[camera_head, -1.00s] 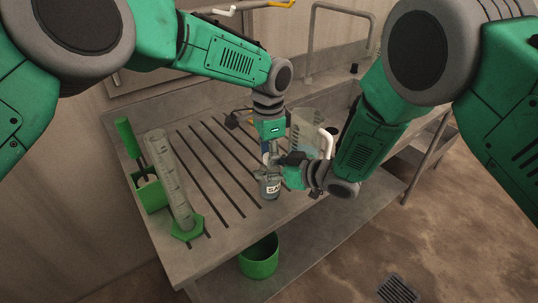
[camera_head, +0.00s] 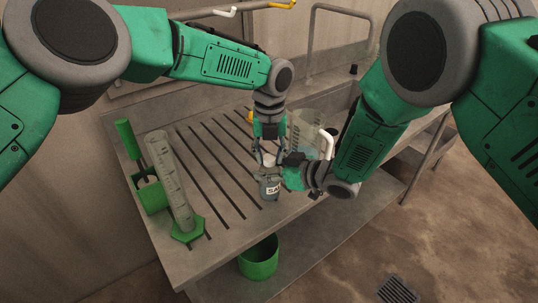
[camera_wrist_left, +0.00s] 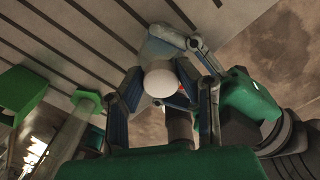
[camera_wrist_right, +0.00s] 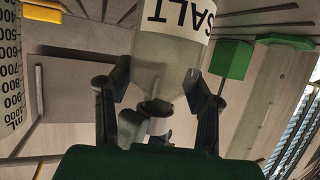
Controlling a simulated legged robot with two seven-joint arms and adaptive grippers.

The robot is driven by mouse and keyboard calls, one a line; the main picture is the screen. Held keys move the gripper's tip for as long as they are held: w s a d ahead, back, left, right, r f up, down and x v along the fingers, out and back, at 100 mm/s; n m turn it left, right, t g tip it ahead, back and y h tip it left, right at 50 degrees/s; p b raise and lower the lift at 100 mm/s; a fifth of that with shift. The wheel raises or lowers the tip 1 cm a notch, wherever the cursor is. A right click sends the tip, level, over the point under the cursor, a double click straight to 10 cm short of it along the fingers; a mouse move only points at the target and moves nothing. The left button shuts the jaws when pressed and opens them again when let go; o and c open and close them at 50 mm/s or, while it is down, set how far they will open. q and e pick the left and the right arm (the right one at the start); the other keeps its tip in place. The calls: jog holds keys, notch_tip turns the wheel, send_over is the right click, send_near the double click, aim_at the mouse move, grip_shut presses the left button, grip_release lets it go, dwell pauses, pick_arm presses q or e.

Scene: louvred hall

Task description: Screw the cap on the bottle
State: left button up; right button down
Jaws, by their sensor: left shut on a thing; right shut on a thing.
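A grey bottle (camera_head: 270,189) with a white "SALT" label stands upright near the front of the slatted bench. My right gripper (camera_head: 284,170) is shut on it from the right. In the right wrist view its fingers flank the bottle's shoulder (camera_wrist_right: 168,80). A white cap (camera_wrist_left: 160,78) is between the fingers of my left gripper (camera_head: 268,155), which points down from above and is shut on it. In the right wrist view the cap (camera_wrist_right: 159,126) sits at the dark neck end; I cannot tell how far it is seated.
A measuring cylinder (camera_head: 170,180) on a green base and a green holder (camera_head: 152,196) with a brush stand at the left. A clear beaker (camera_head: 306,128) stands behind my right gripper. A green bucket (camera_head: 258,260) is below the bench's front edge. The slats between are clear.

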pick_arm(q)
jog(key=o, duration=0.8)
jog(key=shift+w+a+r, duration=0.1)
pick_arm(e)
jog(key=shift+s, duration=0.15)
pick_arm(q)
notch_tip(320, 180, up, 12)
jog(key=shift+f, duration=0.1)
pick_arm(e)
jog(key=c, duration=0.7)
grip_release()
